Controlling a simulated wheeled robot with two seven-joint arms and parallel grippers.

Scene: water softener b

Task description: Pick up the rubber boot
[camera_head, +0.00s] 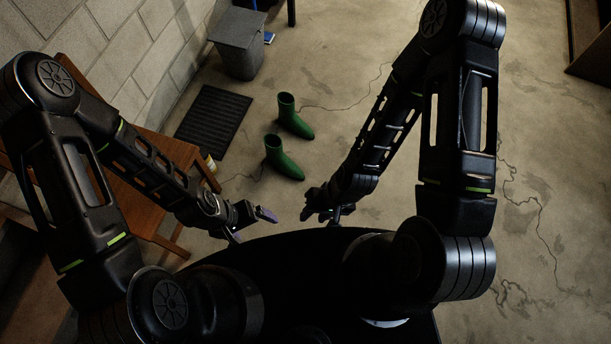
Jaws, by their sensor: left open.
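Two green rubber boots stand upright on the concrete floor in the head view. The nearer boot (283,160) is a little below and left of the farther boot (294,119), and both toes point right. My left gripper (252,224) is open and empty, in front of the nearer boot and apart from it. My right gripper (322,212) is to the right of and below the nearer boot, touching neither boot. Its fingers are dark and small, so its opening is unclear.
A black ribbed mat (213,122) lies left of the boots. A grey bin (239,45) stands behind, near the block wall (130,50). A wooden table (150,190) is at the left, under my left arm. Floor right of the boots is open.

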